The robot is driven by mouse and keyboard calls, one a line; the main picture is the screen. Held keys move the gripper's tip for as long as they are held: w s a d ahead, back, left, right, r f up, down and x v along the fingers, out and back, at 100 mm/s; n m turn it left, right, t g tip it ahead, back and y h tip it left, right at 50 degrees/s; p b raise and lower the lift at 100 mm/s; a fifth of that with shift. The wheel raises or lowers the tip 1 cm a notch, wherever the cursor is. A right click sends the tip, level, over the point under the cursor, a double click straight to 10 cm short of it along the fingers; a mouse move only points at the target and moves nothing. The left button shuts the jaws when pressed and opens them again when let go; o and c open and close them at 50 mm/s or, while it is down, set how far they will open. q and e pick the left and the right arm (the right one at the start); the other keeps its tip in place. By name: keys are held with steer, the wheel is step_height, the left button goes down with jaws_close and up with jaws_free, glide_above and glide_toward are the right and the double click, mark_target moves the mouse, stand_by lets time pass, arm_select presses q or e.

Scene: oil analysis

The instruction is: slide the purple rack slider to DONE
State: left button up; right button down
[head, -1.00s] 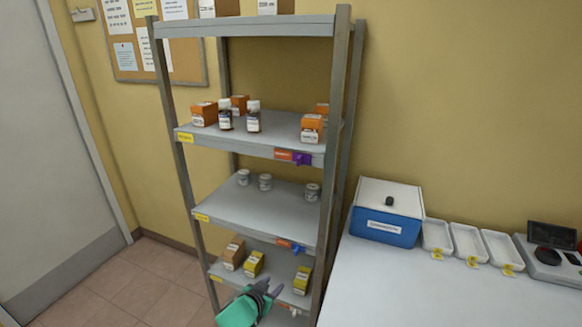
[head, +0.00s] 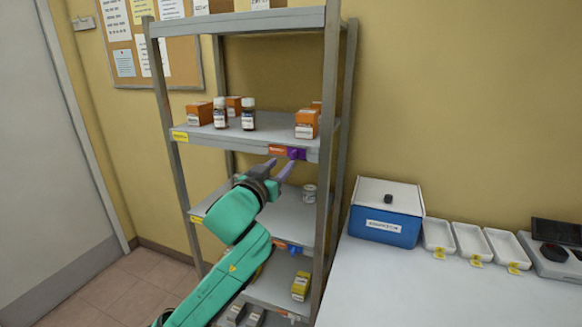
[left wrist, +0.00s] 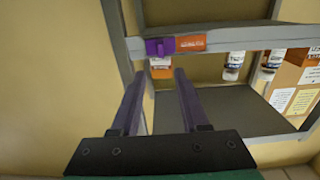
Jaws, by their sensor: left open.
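The purple rack slider (head: 297,154) sits on the front edge of the upper shelf, at the right end of an orange label (head: 278,150). It also shows in the left wrist view (left wrist: 160,47), where the scene appears upside down and the slider is at the left end of the orange label. My left gripper (head: 281,167) is open and empty just below and in front of that shelf edge. In the left wrist view its two fingers (left wrist: 159,76) point toward the slider, with a gap left between tips and slider. My right gripper is not in view.
The upper shelf (head: 262,130) carries orange boxes and brown bottles. The rack's right post (head: 325,180) stands close by. A blue box (head: 386,212) and white trays are on the right table.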

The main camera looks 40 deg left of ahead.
mark_target(292, 154)
arm_select(q)
steer(key=x, duration=0.8)
steer(key=shift+a, duration=0.15)
steer(key=shift+s, duration=0.15)
jaws_close()
stand_by(0.8)
